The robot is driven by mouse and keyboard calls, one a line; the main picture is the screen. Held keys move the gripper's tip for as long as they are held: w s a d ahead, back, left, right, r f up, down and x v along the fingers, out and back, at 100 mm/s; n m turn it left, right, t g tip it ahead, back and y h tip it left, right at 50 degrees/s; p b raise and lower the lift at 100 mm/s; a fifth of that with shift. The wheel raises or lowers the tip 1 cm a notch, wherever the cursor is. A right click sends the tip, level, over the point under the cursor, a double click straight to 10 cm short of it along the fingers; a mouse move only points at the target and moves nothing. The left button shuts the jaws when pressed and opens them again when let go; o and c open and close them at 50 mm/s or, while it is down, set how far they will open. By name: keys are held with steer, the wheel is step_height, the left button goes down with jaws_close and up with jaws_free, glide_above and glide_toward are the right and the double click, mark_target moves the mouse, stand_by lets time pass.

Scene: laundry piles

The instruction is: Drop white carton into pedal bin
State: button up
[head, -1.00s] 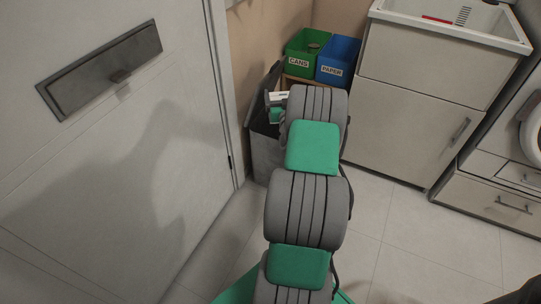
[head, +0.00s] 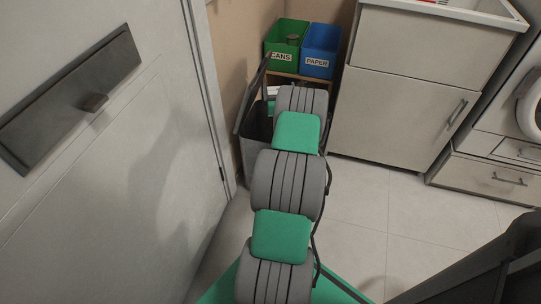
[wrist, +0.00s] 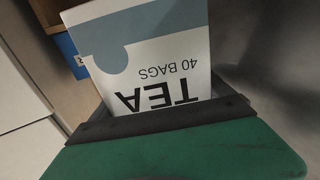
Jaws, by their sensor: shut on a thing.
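The white carton (wrist: 150,50) has a pale blue patch and the upside-down words "TEA 40 BAGS". It fills the middle of the wrist view. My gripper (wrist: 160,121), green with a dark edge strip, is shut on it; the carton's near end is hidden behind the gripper. In the head view the grey pedal bin (head: 248,157) stands by the door frame with its lid (head: 251,97) tilted up. My arm reaches over the bin and hides much of its opening. The carton cannot be made out clearly there.
Behind the bin, a green CANS box (head: 283,48) and a blue PAPER box (head: 318,62) sit on a wooden shelf. A white door (head: 110,180) is close on the left. A sink cabinet (head: 395,110) stands right. The tiled floor (head: 355,205) is clear.

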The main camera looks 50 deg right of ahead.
step_height(320, 180, down, 5)
steer(key=shift+r+b, duration=0.1)
steer(key=shift+b, duration=0.8)
steer(key=o, duration=1.1)
steer(key=shift+c, duration=0.2)
steer(key=shift+s, duration=0.1)
steer(key=v, duration=0.7)
steer(key=shift+s+a+p, duration=0.2)
steer(key=shift+s+p, duration=0.1)
steer(key=shift+p, duration=0.15)
